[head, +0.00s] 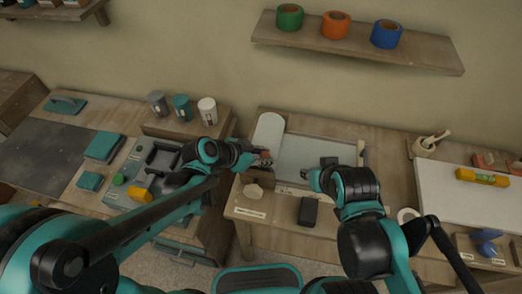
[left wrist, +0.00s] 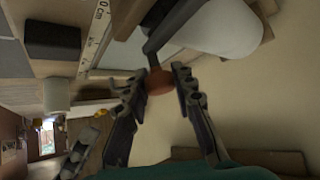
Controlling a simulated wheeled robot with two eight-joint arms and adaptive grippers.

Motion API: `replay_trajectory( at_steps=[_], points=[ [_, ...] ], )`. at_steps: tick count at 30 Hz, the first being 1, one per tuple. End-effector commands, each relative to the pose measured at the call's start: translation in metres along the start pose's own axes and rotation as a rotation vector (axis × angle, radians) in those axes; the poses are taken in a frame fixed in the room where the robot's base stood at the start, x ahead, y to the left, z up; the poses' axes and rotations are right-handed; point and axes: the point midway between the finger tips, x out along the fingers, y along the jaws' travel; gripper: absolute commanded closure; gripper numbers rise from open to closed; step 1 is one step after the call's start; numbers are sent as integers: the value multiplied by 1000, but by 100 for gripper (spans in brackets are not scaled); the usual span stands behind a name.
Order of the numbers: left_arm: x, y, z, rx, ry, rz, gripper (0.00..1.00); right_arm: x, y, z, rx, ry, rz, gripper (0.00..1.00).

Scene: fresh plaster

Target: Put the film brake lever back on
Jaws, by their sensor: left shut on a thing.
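The film brake lever shows in the left wrist view as a dark grey bent bar (left wrist: 178,24) with a reddish-brown knob (left wrist: 160,82). My left gripper (left wrist: 160,78) has its fingers on both sides of the knob and is shut on it. In the head view the left gripper (head: 262,158) is at the near end of the white film roll (head: 268,132), and a bit of the reddish knob shows there. I cannot tell whether the lever is seated. My right gripper (head: 312,178) is over the bench by the ruler strip; its fingers are too small to read.
A pale sheet (head: 315,152) lies right of the roll. A dark block (head: 309,211) and a pale round thing (head: 253,191) stand at the bench front. Cups (head: 207,111) stand on a raised box to the left. A shelf with tape rolls (head: 336,24) hangs above.

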Motion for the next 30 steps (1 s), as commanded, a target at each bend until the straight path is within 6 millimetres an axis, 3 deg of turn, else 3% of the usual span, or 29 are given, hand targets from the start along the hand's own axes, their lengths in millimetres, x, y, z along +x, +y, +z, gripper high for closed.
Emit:
replay_trajectory(
  at_steps=[24,25,26,27,30],
  points=[
    [10,5,4,-8,6,7,100,3,0,2,0,0,0,66],
    [10,5,4,-8,6,7,67,3,0,2,0,0,0,66],
    [10,5,4,-8,6,7,59,3,0,2,0,0,0,66],
    [10,5,4,-8,6,7,53,3,0,2,0,0,0,66],
    [10,5,4,-8,6,7,53,3,0,2,0,0,0,66]
  ],
)
